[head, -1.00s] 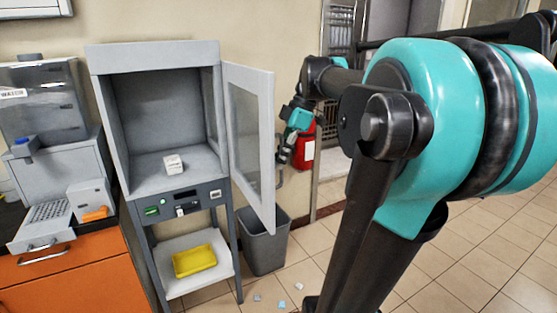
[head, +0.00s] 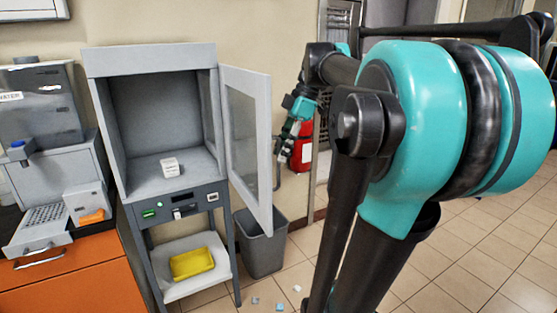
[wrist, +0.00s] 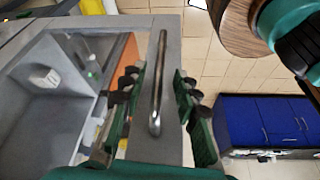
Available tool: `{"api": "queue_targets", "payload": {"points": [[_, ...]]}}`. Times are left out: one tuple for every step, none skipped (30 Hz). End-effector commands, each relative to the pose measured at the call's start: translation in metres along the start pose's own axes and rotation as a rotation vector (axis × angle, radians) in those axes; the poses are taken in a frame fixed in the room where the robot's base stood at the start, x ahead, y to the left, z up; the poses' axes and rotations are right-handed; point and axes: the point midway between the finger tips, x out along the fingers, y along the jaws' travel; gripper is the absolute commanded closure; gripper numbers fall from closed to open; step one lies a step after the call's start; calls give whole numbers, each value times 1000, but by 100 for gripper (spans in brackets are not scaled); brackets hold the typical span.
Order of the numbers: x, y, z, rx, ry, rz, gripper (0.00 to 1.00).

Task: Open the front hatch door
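The front hatch door (head: 262,140), a pale grey frame with a clear pane, stands swung wide open on the right side of the grey cabinet (head: 150,52). In the wrist view the door frame (wrist: 172,30) carries a long metal bar handle (wrist: 157,85). My gripper (wrist: 158,92) has its two green fingers apart, one on each side of the handle, with gaps showing; it does not clasp the bar. In the head view my gripper (head: 286,150) is just right of the door's outer edge, and its fingertips are too small to judge.
A small white box (head: 170,168) sits inside the cabinet. A yellow tray (head: 192,263) lies on the shelf below. A grey bin (head: 262,250) and small floor scraps are under the door. A red extinguisher (head: 302,150) hangs behind my gripper. Open tiled floor lies right.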

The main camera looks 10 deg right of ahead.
Motion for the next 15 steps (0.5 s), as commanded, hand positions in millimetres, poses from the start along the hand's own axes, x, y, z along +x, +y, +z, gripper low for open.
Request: {"api": "queue_targets", "payload": {"points": [[-12, 0, 1, 4, 0, 1, 69], [-18, 0, 1, 4, 0, 1, 69], [-26, 0, 0, 3, 0, 0, 69], [-32, 0, 0, 2, 0, 0, 69], [-38, 0, 0, 3, 0, 0, 69], [-46, 0, 1, 3, 0, 0, 69], [-51, 0, 1, 3, 0, -1, 69], [-56, 0, 1, 3, 0, -1, 69], [-62, 0, 0, 2, 0, -1, 69], [-66, 0, 0, 1, 0, -1, 69], [-69, 0, 1, 2, 0, -1, 69], [-74, 0, 1, 2, 0, -1, 69], [-76, 0, 1, 2, 0, -1, 69], [-78, 0, 1, 2, 0, -1, 69], [-80, 0, 1, 2, 0, -1, 69]]}}
